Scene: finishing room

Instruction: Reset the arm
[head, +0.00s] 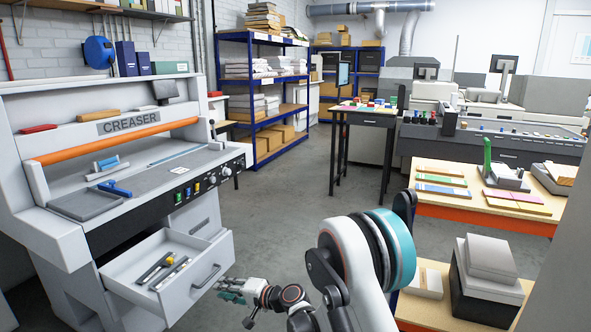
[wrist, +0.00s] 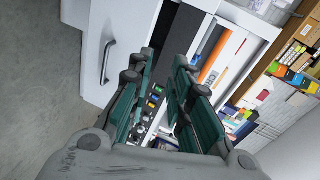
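My arm reaches forward from the bottom of the head view. My gripper (head: 232,288) is low over the floor, just right of the open drawer (head: 213,254) of the creaser. In the wrist view, my gripper (wrist: 163,68) has its two green-padded fingers apart with a gap between them, and nothing is held in it. The drawer's front and handle (wrist: 107,62) show to the left of the fingers there. Whether a fingertip touches the drawer cannot be told.
The grey creaser machine (head: 120,160) stands at left, its drawer sticking out with a few tools (head: 165,270) inside. A wooden worktable (head: 440,203) stands at right. Blue shelving (head: 250,90) is at the back. Grey floor (head: 290,185) lies clear between them.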

